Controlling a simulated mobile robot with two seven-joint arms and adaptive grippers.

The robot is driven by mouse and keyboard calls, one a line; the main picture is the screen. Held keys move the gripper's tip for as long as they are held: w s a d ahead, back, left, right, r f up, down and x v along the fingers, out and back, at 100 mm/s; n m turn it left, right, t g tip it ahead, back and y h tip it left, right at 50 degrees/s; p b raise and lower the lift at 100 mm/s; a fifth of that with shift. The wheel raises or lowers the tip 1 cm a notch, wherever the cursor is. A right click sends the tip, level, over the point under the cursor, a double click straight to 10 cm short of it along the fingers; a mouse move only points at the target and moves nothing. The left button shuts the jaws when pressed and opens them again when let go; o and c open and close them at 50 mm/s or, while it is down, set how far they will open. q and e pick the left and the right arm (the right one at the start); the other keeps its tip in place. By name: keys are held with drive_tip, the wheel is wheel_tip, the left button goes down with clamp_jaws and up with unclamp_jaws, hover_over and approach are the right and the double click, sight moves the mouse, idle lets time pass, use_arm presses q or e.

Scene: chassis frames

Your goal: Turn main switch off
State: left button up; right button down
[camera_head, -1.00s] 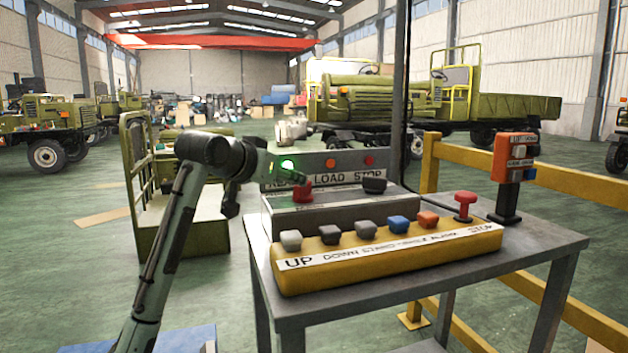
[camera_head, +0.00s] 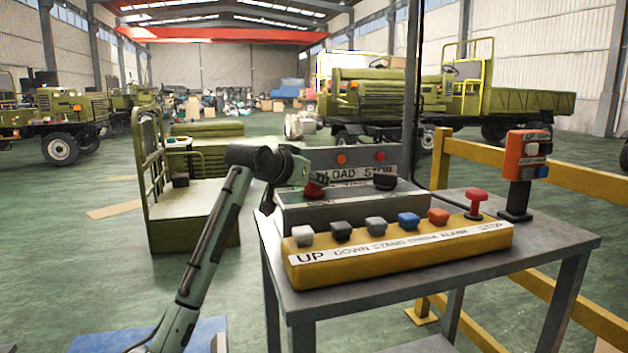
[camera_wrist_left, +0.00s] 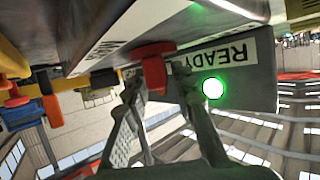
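A red switch knob (camera_head: 315,190) stands on the sloped grey box on the table. In the left wrist view the red knob (camera_wrist_left: 153,62) lies between the finger ends. My left gripper (camera_head: 312,178) is at the knob in the head view and partly covers it. In the wrist view the fingers of the left gripper (camera_wrist_left: 158,82) are apart, one on each side of the knob; firm contact is not clear. A green lamp (camera_wrist_left: 213,88) beside the READY label is lit; the arm hides it in the head view. My right gripper is not in view.
A black knob (camera_head: 385,182) sits right of the red one. In front is a yellow button box (camera_head: 400,260) with several coloured buttons and a red mushroom button (camera_head: 476,200). An orange control box (camera_head: 527,158) stands at the table's right, near a yellow railing (camera_head: 590,180).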

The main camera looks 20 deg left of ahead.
use_arm(q)
clamp_jaws()
drive_tip(key=n+y, duration=0.2)
drive_tip(key=y, duration=0.1)
drive_tip(key=shift+d+n, duration=0.15)
drive_tip(key=shift+n, duration=0.15)
drive_tip(key=shift+n+y, duration=1)
drive_tip(key=shift+y, duration=0.2)
